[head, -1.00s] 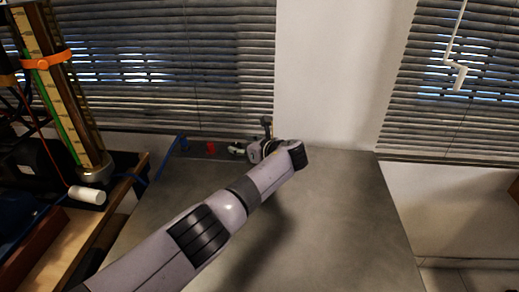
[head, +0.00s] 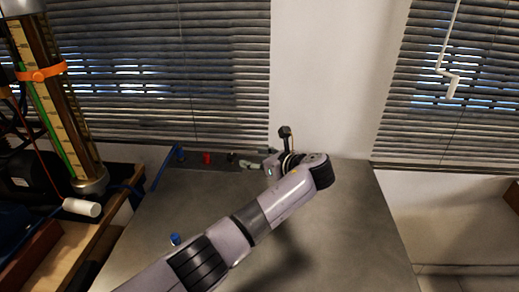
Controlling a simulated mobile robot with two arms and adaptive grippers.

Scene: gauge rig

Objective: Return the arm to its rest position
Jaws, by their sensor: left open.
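My left arm reaches in from the lower left over the grey table (head: 360,240). Its wrist is bent near the table's far edge. My left gripper (head: 254,161) is at the far side of the table, small and partly hidden by the wrist. It is open, and I see nothing held in it. I cannot tell whether its fingers touch the table. My right gripper is not in view.
A gauge column (head: 58,100) with an orange clamp (head: 42,74) stands at left on a wooden bench, beside a white cylinder (head: 82,207). Small red (head: 207,158) and blue (head: 180,154) pieces sit at the table's back left. A blue cap (head: 175,239) is beside my arm. The table's right side is clear.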

